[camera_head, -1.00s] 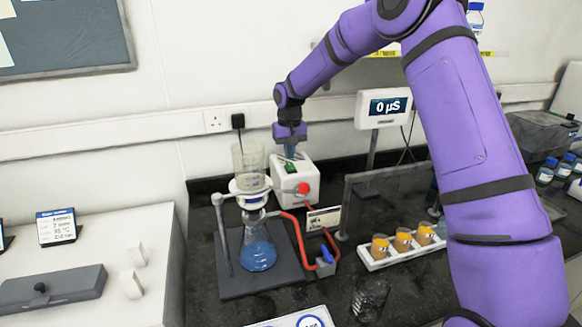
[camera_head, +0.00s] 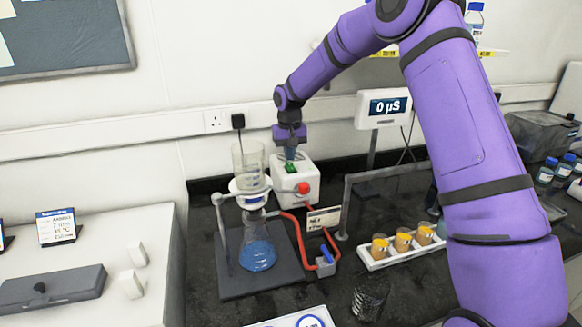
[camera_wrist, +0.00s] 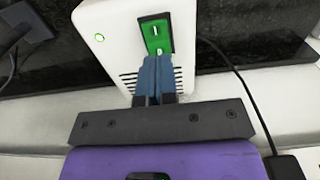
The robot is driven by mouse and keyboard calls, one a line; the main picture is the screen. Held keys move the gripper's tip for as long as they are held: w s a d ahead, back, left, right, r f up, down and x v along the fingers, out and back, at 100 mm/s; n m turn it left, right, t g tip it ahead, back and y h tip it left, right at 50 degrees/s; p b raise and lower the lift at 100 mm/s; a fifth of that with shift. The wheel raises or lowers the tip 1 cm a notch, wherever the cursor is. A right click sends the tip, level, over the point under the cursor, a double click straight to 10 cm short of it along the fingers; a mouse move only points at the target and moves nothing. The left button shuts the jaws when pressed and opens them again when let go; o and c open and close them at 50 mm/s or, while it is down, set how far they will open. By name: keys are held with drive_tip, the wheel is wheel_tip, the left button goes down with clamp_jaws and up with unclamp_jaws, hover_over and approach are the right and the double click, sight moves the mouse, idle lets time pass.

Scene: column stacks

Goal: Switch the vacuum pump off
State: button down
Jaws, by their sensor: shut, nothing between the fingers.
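The vacuum pump (camera_head: 298,182) is a white box at the back of the bench, with a red knob (camera_head: 304,188) on its front. It also shows in the wrist view (camera_wrist: 110,40). On its top is a green rocker switch (camera_wrist: 155,34) in a dark frame, and a small green ring light (camera_wrist: 99,38) glows near one edge. My gripper (camera_head: 290,157) points down over the pump top. In the wrist view its blue fingers (camera_wrist: 157,62) are shut together, with tips at the near end of the switch. I cannot tell whether they touch it.
A glass filter funnel on a flask (camera_head: 258,250) with blue liquid stands left of the pump, joined by red tubing (camera_head: 300,235). A conductivity display (camera_head: 384,108) and a rack of orange-filled cups (camera_head: 402,245) are to the right. A black cable runs beside the pump.

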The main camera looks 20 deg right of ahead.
sight(290, 164)
drive_tip(key=shift+f, duration=0.95)
idle(0.6)
drive_tip(key=shift+r, duration=3.5)
